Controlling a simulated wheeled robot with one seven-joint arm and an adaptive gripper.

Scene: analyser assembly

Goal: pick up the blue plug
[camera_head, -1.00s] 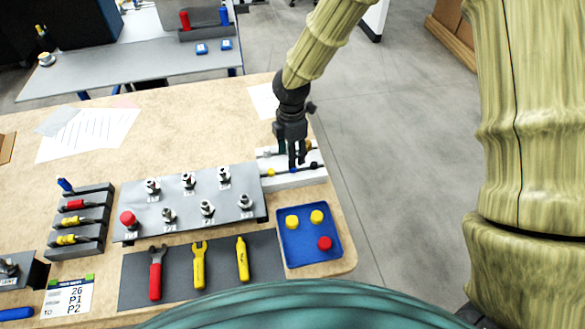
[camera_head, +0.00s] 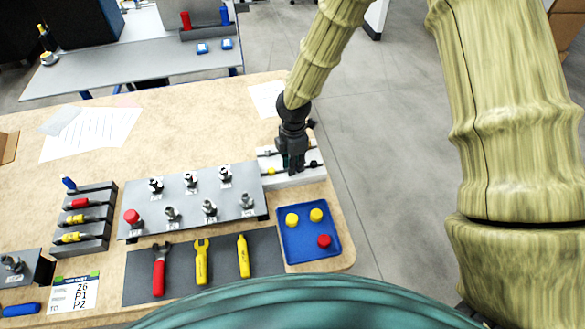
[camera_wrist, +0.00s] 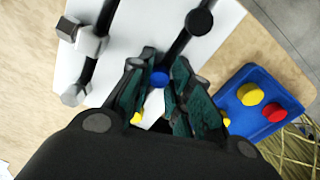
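The blue plug (camera_wrist: 159,78) shows as a small round cap in the wrist view, between the fingers of my gripper (camera_wrist: 163,72). The teal-lined fingers stand apart on either side of it, and I see no firm contact. In the head view my gripper (camera_head: 293,168) points down over the white fixture (camera_head: 293,181), and its fingers hide the blue plug there. The plug sits by a dark rod on the white fixture (camera_wrist: 118,62).
A yellow plug (camera_head: 271,171) and a black knob (camera_head: 314,163) flank my gripper on the fixture. A blue tray (camera_head: 291,255) with yellow and red caps is in front. A grey fitting plate (camera_head: 155,222) is left. The table's right edge is close.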

